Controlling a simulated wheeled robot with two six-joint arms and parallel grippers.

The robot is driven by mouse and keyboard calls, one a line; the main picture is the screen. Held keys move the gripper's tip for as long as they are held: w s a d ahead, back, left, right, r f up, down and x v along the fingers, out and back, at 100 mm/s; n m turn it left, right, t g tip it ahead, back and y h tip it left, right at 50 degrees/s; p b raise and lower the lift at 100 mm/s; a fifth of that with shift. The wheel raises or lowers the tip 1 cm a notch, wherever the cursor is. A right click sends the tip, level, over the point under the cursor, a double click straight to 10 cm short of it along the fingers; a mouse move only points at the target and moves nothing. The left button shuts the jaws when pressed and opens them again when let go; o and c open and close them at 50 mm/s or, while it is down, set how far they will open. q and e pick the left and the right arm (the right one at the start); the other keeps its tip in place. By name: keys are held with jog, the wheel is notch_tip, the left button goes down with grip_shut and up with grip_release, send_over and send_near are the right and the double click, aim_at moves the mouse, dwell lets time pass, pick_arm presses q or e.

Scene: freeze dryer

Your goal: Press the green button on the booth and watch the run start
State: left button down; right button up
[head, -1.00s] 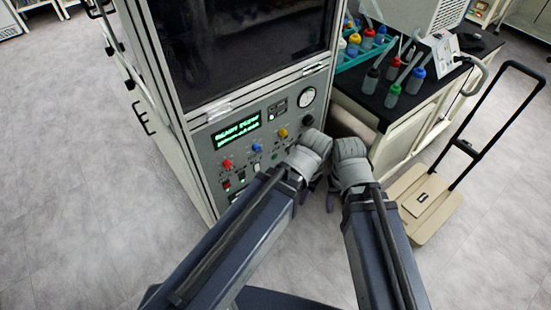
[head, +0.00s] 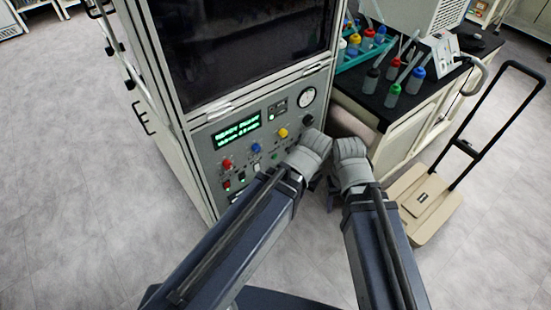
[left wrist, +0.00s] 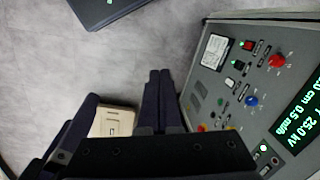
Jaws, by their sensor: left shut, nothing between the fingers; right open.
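The booth (head: 204,143) has a grey control panel with a lit green display (head: 238,131) and red, blue and yellow knobs. Below the knobs is a row of small controls. My left gripper (left wrist: 160,100) is shut and empty, apart from the panel in the wrist view. In the head view its fingers are mostly hidden behind its wrist. My right gripper (head: 333,188) is open and empty beside it.
A bench (head: 355,103) with bottles and a teal tray (head: 367,55) stands right of the booth. A beige hand cart (head: 424,205) with a tall black handle stands at the right. The floor left of the booth is clear.

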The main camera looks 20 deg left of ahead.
aim_at(275, 157)
dwell(0.6)
pick_arm(q)
jog(key=w+a+f+n+t+b, duration=0.2)
jog(key=w+f+t+b, duration=0.3)
jog(key=w+f+b, duration=0.4)
jog(key=w+a+f+n+t+b, duration=0.2)
jog(key=w+f+b, duration=0.7)
jog(key=b, duration=1.3)
jog(key=w+a+f+n+t+y+b, duration=0.1)
jog(key=w+a+f+n+t+b, duration=0.2)
jog(key=w+f+n+t+b, duration=0.4)
notch_tip(275, 157, down, 7)
jog(key=w+b, duration=0.2)
jog(key=b, duration=0.7)
jog(key=shift+w+t, duration=0.3)
jog(key=shift+r, duration=0.1)
jog(key=w+a, duration=0.5)
jog(key=a, duration=0.2)
jog(key=shift+w, duration=0.2)
jog(key=shift+w+a, duration=0.1)
jog(key=shift+w+a, duration=0.15)
jog(key=shift+a, duration=0.05)
